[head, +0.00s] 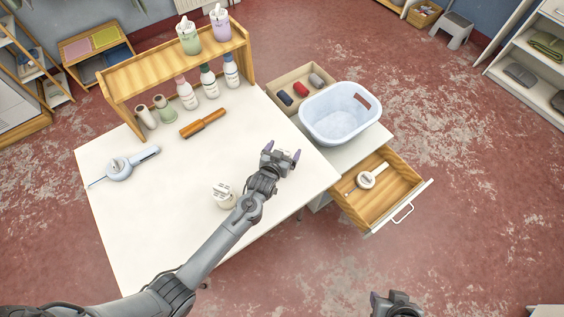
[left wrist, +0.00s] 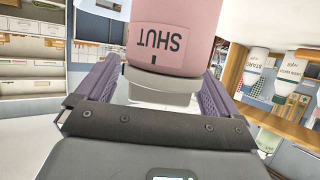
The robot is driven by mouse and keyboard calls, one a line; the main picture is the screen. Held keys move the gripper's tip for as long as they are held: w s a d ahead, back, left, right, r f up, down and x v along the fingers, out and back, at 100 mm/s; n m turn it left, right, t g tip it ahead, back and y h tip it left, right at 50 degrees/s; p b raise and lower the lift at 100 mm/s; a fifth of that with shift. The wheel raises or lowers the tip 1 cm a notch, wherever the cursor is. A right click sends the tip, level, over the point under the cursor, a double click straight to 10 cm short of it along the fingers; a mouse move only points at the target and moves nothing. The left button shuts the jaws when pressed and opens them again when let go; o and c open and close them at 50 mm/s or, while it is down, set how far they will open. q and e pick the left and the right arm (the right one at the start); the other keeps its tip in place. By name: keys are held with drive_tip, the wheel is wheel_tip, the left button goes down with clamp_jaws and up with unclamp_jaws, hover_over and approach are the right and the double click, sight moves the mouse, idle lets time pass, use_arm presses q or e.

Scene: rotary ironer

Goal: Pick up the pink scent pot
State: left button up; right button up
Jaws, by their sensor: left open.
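A pink body marked SHUT, printed upside down, fills the top of the left wrist view (left wrist: 172,35); I take it for the pink scent pot. A pale, narrower part of it shows between my left fingers (left wrist: 158,95). Whether the fingers touch it I cannot tell. In the head view my left gripper (head: 281,157) is open above the table's right side, its purple fingertips apart. No pink pot shows between them there. My right gripper (head: 397,303) is at the bottom edge, its jaws unclear.
A wooden shelf (head: 175,62) bears a green pot (head: 188,38) and a purple pot (head: 221,25). Several bottles stand under it, one pink-topped (head: 186,93). A white pot-like item (head: 224,195) stands beside my left arm. A basket (head: 340,118) and open drawer (head: 408,182) lie right.

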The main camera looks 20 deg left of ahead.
use_arm(q)
drive_tip(key=shift+w+f, duration=0.1)
drive_tip(key=shift+w, duration=0.1)
drive_tip(key=shift+c, duration=0.3)
drive_tip(key=c, duration=1.4)
